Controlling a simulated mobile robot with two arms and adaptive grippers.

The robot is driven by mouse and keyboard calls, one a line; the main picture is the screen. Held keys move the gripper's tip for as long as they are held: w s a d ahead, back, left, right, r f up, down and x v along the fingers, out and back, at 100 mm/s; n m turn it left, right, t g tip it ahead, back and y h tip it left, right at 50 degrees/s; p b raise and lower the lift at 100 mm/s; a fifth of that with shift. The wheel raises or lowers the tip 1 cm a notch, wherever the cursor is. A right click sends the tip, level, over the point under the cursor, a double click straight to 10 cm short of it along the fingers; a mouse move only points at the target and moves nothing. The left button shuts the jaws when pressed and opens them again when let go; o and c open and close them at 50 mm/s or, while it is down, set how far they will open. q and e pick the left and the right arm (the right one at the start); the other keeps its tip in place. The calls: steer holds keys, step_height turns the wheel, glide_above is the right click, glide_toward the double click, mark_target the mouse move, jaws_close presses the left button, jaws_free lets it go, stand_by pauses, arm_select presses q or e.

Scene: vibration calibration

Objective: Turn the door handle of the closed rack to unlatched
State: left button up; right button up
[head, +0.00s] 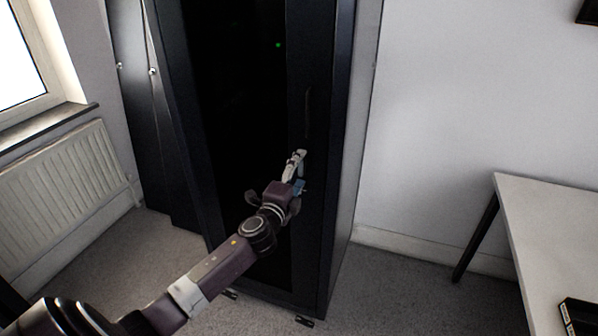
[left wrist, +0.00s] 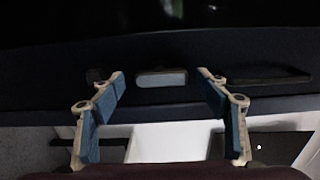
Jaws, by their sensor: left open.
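The closed rack (head: 230,120) is a tall black cabinet in the middle of the head view, with a dark glass door. A slim dark upright handle-like strip (head: 308,110) shows on the door's right frame, above my left gripper (head: 299,171). In the left wrist view my left gripper (left wrist: 162,76) is open, its blue-padded fingers spread to either side of a small grey plate in a dark surround (left wrist: 162,78) on the door frame. A long dark piece (left wrist: 272,75) lies right of the fingers there. I cannot tell the handle's turn. My right gripper is not in view.
A white table (head: 550,225) with a dark object (head: 580,316) on it stands at the right. A radiator (head: 65,170) is under the window at the left. Another dark cabinet (head: 135,110) stands left of the rack. Carpet (head: 400,290) between rack and table is clear.

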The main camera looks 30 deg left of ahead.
arm_select(q)
steer(key=shift+s, duration=0.1)
steer(key=v, duration=1.1)
steer(key=shift+s+d, duration=0.2)
steer(key=shift+s, duration=0.2)
